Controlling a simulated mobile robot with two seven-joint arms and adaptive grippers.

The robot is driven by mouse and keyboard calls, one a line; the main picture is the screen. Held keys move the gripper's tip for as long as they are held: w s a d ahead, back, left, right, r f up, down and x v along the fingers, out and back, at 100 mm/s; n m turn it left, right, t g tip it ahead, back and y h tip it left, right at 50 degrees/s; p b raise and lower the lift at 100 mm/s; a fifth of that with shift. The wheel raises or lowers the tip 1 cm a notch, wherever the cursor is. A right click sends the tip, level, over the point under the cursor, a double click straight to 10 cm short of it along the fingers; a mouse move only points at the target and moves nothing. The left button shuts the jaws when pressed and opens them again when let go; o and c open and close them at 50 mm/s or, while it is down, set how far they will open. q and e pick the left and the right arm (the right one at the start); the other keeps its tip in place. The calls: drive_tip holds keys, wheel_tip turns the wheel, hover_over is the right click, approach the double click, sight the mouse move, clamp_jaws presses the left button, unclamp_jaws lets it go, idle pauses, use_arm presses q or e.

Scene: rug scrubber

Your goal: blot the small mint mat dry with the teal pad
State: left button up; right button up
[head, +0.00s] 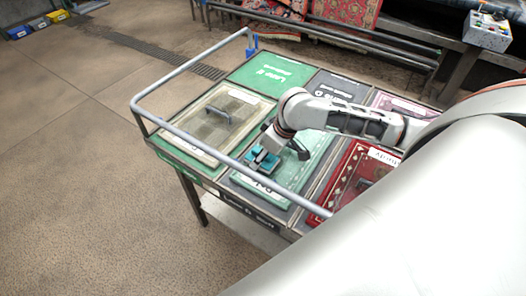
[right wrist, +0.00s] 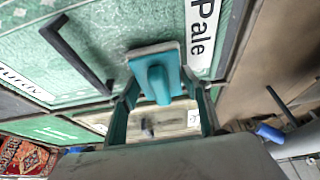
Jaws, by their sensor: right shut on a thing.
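The small mint mat (head: 284,188) lies in the front middle section of the sorting table, partly hidden by my right arm. In the right wrist view the mint mat (right wrist: 112,28) fills the upper left, with a black bar handle (right wrist: 75,55) and a white label reading "Pale" (right wrist: 204,32). The teal pad (head: 262,160), a teal grip on a grey plate, is at the mat's left part. My right gripper (head: 268,152) is shut on the teal grip (right wrist: 157,80), its fingers on either side. I cannot tell whether the pad touches the mat. My left gripper is not in view.
A grey rail (head: 190,66) runs around the table's left and front. A beige mat (head: 215,122) with a handle lies left, a red mat (head: 350,180) right, and a green panel (head: 270,72) behind. A control box (head: 487,30) stands far right.

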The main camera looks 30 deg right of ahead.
drive_tip(key=shift+s+f, duration=0.15)
drive_tip(key=shift+f, duration=0.4)
idle(2.3)
drive_tip(key=shift+r, duration=2.4)
